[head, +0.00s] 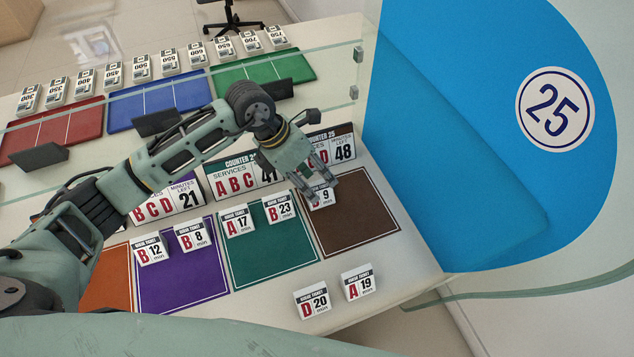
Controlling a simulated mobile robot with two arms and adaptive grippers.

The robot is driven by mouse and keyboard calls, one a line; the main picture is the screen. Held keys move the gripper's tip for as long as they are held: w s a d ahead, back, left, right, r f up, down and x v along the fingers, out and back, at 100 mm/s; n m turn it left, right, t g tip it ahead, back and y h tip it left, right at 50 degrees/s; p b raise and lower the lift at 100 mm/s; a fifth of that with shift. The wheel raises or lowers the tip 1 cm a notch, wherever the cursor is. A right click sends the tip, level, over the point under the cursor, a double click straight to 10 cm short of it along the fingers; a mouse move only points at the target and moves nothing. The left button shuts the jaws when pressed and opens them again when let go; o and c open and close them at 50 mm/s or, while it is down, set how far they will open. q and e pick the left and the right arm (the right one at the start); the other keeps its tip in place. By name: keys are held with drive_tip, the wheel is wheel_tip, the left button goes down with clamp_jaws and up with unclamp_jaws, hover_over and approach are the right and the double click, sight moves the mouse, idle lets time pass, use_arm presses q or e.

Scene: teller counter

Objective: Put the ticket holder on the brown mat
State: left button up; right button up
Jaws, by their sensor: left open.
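The brown mat (356,222) lies on the counter at the right end of the row of mats. A small white ticket holder marked 9 min (327,199) stands at its back left corner, partly hidden by my left gripper (321,188). The left gripper is open, with its fingers pointing down at this holder; I cannot tell if they touch it. Two more ticket holders, D 20 (313,302) and A 19 (358,284), stand on the bare counter in front of the mats. My right gripper is not in view.
The green mat (275,248) and purple mat (180,280) carry ticket holders near their back edges. Counter signs, including one marked 48 (345,150), stand behind the mats. A glass screen (340,75) and a blue panel (450,130) bound the area. Most of the brown mat is clear.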

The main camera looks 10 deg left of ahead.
use_arm(q)
drive_tip(key=v, duration=0.9)
drive_tip(key=shift+b, duration=0.45)
